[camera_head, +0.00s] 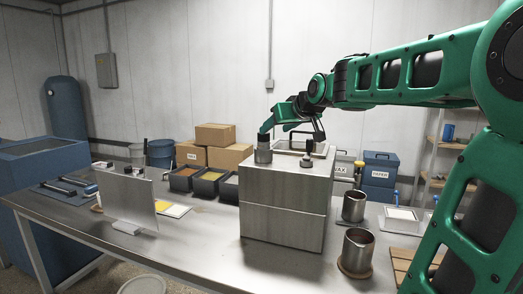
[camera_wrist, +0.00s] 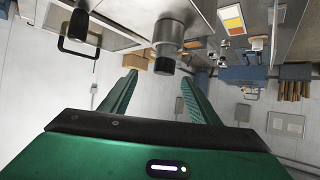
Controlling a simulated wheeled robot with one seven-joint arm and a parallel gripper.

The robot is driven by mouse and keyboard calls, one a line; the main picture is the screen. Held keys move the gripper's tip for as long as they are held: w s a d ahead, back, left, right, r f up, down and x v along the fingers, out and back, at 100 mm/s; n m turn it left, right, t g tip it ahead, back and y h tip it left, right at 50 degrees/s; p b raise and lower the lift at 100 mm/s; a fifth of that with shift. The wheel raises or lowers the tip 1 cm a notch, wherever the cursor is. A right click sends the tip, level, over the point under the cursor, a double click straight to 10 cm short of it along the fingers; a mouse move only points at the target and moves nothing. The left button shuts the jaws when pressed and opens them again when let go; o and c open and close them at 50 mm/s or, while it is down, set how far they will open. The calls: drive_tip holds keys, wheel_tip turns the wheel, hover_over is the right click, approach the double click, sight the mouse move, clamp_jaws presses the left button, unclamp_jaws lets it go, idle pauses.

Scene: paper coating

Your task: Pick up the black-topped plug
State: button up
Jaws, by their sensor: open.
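The black-topped plug (camera_head: 307,155) stands upright on top of a steel box (camera_head: 285,190), with a dark knob above a metal base. In the wrist view the plug (camera_wrist: 166,58) shows its black end toward me, just beyond and between my fingertips. My gripper (camera_wrist: 158,78) is open, with its two green fingers apart and nothing between them. In the head view my gripper (camera_head: 291,128) is above the box top, close to the plug. I cannot tell the exact gap.
Metal cups (camera_head: 354,206) (camera_head: 357,252) stand right of the box. A metal plate (camera_head: 129,201) stands upright at left, near several black trays (camera_head: 208,186). A black handle (camera_wrist: 78,44) shows left of my fingers. The table (camera_head: 190,252) is bare in front of the box.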

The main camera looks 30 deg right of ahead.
sight(268, 134)
drive_tip(key=x, duration=0.3)
drive_tip(key=shift+w+f, duration=0.2)
drive_tip(key=shift+f, duration=0.05)
drive_tip(key=shift+a+x, duration=0.2)
drive_tip(key=shift+x, duration=1.2)
drive_tip(key=shift+a+x, duration=0.2)
drive_tip(key=shift+x, duration=1.2)
drive_tip(key=shift+w+r, duration=0.1)
drive_tip(key=c, duration=1.2)
